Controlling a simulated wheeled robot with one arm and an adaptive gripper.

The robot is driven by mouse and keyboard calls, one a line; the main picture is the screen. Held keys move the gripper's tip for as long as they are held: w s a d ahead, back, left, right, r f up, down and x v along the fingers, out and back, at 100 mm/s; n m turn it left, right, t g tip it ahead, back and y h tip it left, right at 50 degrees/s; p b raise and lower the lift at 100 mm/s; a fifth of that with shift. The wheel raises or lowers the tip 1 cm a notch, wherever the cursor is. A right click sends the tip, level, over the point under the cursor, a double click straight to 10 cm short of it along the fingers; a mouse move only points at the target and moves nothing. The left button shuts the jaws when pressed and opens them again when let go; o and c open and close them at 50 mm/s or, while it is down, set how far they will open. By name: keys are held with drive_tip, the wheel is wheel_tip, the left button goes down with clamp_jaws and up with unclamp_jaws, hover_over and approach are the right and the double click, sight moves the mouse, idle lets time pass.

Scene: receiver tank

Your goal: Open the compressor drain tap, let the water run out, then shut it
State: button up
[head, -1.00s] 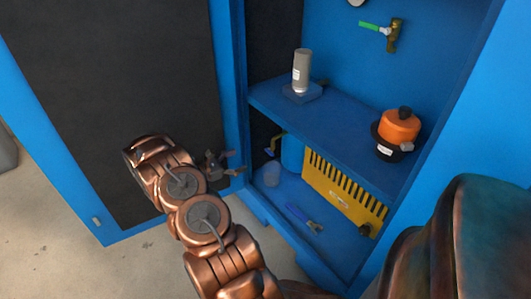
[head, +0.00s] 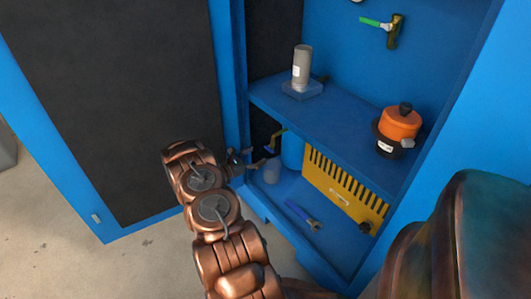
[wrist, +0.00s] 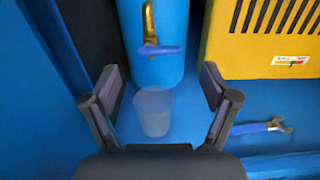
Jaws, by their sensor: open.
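The drain tap (wrist: 150,30) is a brass pipe with a blue lever (wrist: 163,50), on the front of a blue tank (wrist: 158,68). In the wrist view the lever lies crosswise to the pipe. The tap (head: 272,142) also shows in the head view, in the lower compartment. A translucent cup (wrist: 153,113) stands below the tap; I see no water running. My gripper (wrist: 160,88) is open and empty, its fingers apart on either side of the cup in the wrist view, short of the tap. In the head view my gripper (head: 244,163) is at the compartment's left edge, partly hidden by my arm.
A yellow slotted panel (wrist: 265,40) stands right of the tank. A blue-handled tool (wrist: 248,128) lies on the compartment floor. The shelf (head: 330,118) above holds a grey cylinder (head: 302,65) and an orange-topped unit (head: 398,125). A green-handled valve (head: 392,28) is on the back wall.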

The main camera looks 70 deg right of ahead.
sight(268, 150)
drive_tip(key=shift+b+x, duration=0.35)
drive_tip(key=shift+x, duration=2.2)
drive_tip(key=c, duration=1.2)
drive_tip(key=shift+o, duration=0.2)
drive_tip(key=shift+s+m, duration=0.1)
drive_tip(key=shift+m, duration=0.2)
drive_tip(key=shift+f+m, duration=0.1)
drive_tip(key=shift+m, duration=0.5)
drive_tip(key=m, duration=0.3)
drive_tip(key=f+m, duration=0.1)
drive_tip(key=m, duration=0.6)
drive_tip(key=shift+d+f+p, duration=0.15)
drive_tip(key=shift+p, duration=0.25)
